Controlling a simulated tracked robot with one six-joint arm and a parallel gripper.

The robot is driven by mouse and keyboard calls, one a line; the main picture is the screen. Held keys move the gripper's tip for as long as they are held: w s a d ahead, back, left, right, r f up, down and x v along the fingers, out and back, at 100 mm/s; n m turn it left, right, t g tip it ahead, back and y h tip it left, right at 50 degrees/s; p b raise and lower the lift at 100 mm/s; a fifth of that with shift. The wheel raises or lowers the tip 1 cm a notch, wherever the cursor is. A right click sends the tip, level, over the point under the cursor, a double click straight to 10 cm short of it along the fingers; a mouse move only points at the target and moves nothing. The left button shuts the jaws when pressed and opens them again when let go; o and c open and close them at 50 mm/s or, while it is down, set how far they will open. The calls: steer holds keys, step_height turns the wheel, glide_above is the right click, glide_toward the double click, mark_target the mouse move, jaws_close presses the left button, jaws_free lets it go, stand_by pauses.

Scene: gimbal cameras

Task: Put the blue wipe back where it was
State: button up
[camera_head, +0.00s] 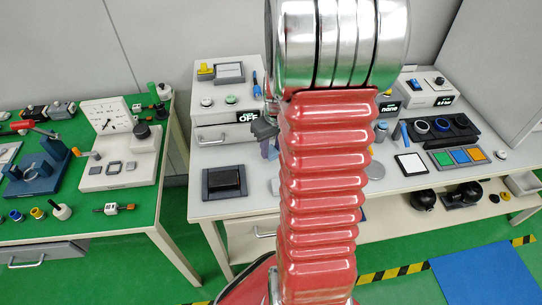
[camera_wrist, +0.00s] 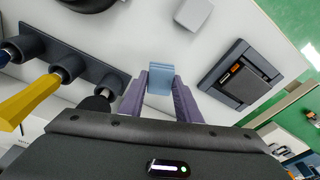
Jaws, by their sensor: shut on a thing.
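My gripper (camera_wrist: 160,88) is in the wrist view, its two purple fingers shut on a small light blue piece, which looks like the blue wipe (camera_wrist: 160,77). The wipe is held above the white table top. In the head view my gripper (camera_head: 269,148) shows at the left edge of my red arm, over the middle table. A tray (camera_head: 433,158) with green, blue and orange squares lies on the right part of that table.
A dark square holder (camera_head: 224,182) lies on the middle table, left of my gripper; it also shows in the wrist view (camera_wrist: 240,78). A dark rack with round holders (camera_wrist: 85,65) is at the wrist view's left. A green-topped table (camera_head: 150,205) stands at left. My arm hides the middle table's centre.

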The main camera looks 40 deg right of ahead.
mark_target(271, 155)
steer(key=shift+f, duration=0.15)
steer(key=shift+f, duration=1.75)
steer(key=o, duration=1)
steer(key=shift+f, duration=0.1)
steer(key=r, duration=0.4)
steer(key=s+r, duration=0.1)
steer(key=r, duration=0.7)
steer(key=shift+s+a, duration=0.2)
steer(key=shift+s, duration=0.2)
